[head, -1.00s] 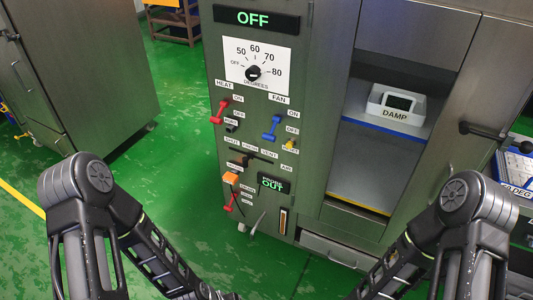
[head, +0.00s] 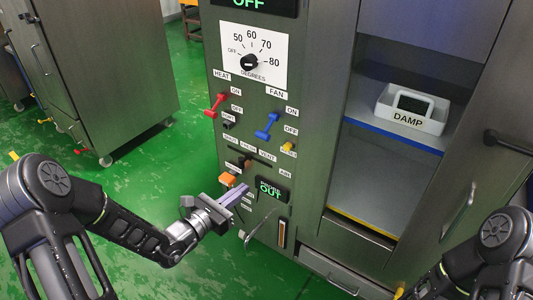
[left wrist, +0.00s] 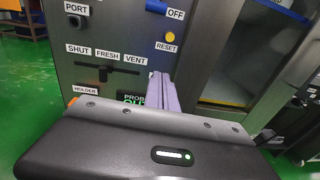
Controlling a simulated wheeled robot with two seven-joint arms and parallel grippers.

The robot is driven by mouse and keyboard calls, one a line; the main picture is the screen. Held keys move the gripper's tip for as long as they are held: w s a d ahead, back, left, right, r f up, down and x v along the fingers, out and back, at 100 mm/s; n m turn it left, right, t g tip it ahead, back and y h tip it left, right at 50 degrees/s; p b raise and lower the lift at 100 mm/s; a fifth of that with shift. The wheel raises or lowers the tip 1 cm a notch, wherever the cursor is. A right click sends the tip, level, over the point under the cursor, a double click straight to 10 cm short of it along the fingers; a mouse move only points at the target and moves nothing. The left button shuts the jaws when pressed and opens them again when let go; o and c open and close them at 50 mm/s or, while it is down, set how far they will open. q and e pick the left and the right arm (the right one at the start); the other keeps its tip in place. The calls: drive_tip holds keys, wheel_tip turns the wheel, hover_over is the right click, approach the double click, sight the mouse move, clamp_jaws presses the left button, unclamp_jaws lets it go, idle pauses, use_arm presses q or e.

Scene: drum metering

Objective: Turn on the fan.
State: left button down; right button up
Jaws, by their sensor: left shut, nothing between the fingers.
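The fan switch is a blue lever (head: 267,126) on the grey control panel (head: 215,60), beside the FAN, ON and OFF labels. Its lower end shows at the top of the left wrist view (left wrist: 156,6), beside OFF. I cannot tell its setting for sure. My left gripper (head: 240,189) is shut and empty, its pale purple fingers in front of the panel, below and left of the blue lever and apart from it. In the left wrist view the fingers (left wrist: 161,80) point up the panel, below the RESET button. My right gripper is out of view.
A red HEAT lever (head: 215,105) is left of the blue one. A yellow button (head: 288,147), a dark slider (head: 246,161) and an orange block (head: 228,180) are near the fingers. A DAMP tray (head: 411,111) sits on a shelf to the right.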

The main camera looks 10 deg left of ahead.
sight(268, 128)
use_arm(q)
drive_tip(key=a+r, duration=0.1)
drive_tip(key=r+n+t, duration=0.1)
drive_tip(key=shift+w+a+r+t+y, duration=0.3)
drive_tip(key=shift+w+a, duration=0.05)
drive_tip(key=shift+a, duration=0.05)
drive_tip(key=w+d+r, duration=0.4)
drive_tip(key=w, duration=0.6)
drive_tip(key=shift+r, duration=0.2)
